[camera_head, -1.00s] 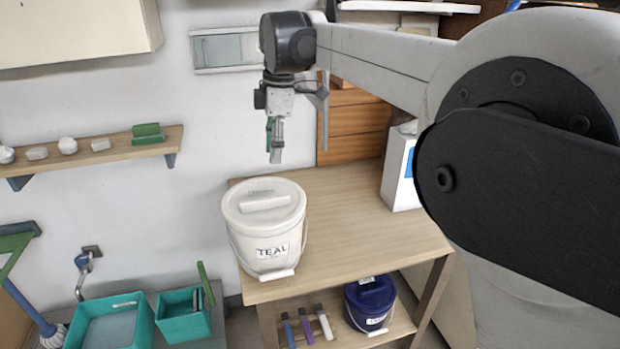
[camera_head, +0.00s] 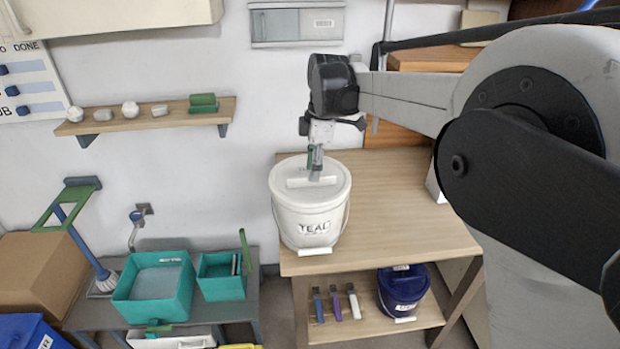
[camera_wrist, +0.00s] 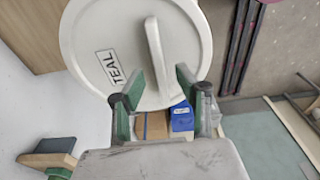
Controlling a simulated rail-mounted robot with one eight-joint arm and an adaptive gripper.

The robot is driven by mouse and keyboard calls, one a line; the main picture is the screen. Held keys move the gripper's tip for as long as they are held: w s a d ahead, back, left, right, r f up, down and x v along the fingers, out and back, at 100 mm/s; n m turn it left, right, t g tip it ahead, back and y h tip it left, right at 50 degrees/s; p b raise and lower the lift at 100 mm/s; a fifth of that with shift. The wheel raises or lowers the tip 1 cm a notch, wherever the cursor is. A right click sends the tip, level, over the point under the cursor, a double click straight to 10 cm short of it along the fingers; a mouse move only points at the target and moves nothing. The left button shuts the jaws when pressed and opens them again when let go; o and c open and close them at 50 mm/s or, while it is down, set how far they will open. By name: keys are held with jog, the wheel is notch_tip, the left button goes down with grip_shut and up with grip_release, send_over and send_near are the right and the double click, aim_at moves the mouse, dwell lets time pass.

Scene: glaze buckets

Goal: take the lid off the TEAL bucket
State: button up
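The teal bucket is a white pail (camera_head: 312,226) labelled TEAL, standing upright on the wooden table's left part. Its white lid (camera_head: 334,170) is on, with a raised bar handle (camera_head: 305,182) across the top. My gripper (camera_head: 316,176) is low over the lid, at the handle. In the wrist view the lid (camera_wrist: 100,38) carries its own TEAL label, and the handle (camera_wrist: 155,50) runs toward me. My green-padded fingers (camera_wrist: 158,88) stand open on either side of the handle's near end, with visible gaps. Whether they touch the lid cannot be told.
The table top (camera_head: 400,200) is clear to the bucket's right. A dark blue bucket (camera_head: 403,288) and several coloured-handled tools stand on the shelf below. Teal bins (camera_head: 155,290) sit on a low bench at left. A wall shelf (camera_head: 180,115) holds small items.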

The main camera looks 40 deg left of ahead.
jog(key=shift+s+a+f, duration=0.1)
jog(key=shift+a+f, duration=0.1)
jog(key=shift+f, duration=1.1)
jog(key=shift+f, duration=0.15)
grip_shut()
